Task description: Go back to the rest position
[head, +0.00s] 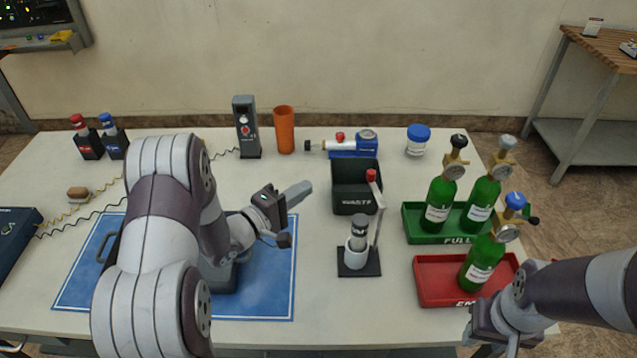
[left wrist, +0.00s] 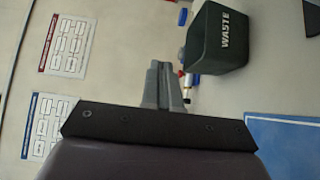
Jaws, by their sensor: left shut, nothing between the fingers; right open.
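My left gripper (head: 299,190) is shut and empty, held above the right edge of the blue mat (head: 266,305) in the head view. Its closed fingers also show in the left wrist view (left wrist: 163,84), pointing toward the table near the black waste bin (left wrist: 218,45). My right gripper (head: 490,350) is at the bottom right of the head view, in front of the red tray at the table's front edge. It is open; its fingertips are largely cut off by the frame edge.
The waste bin (head: 356,205) and a stand with a grey-topped cylinder (head: 357,245) are right of my left gripper. Green bottles stand in the green tray (head: 415,226) and the red tray (head: 430,290). An orange cup (head: 284,130) stands at the back.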

